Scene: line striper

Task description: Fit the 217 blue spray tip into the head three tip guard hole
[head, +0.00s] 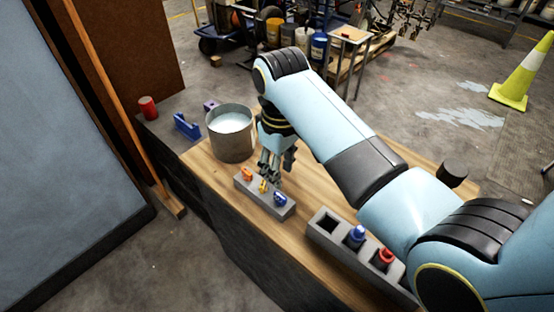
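A blue spray tip (280,198) sits at the right end of a small grey rack (250,196) on the wooden bench top. An orange tip (247,174) and a yellow tip (263,186) sit in the same rack. My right gripper (273,172) points down just behind the rack, close to the yellow tip; whether its fingers are apart is unclear. A grey block (335,245) with square holes stands to the right. Its leftmost visible hole (327,224) is empty; the others hold a blue piece (356,236) and a red piece (383,257). My arm hides its right end. My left gripper is out of view.
A metal pot of pale liquid (231,133) stands left of my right gripper. A blue clamp-like tool (187,127) and a red cylinder (148,107) are at the far left of the bench. A black knob-shaped object (454,172) shows behind my arm.

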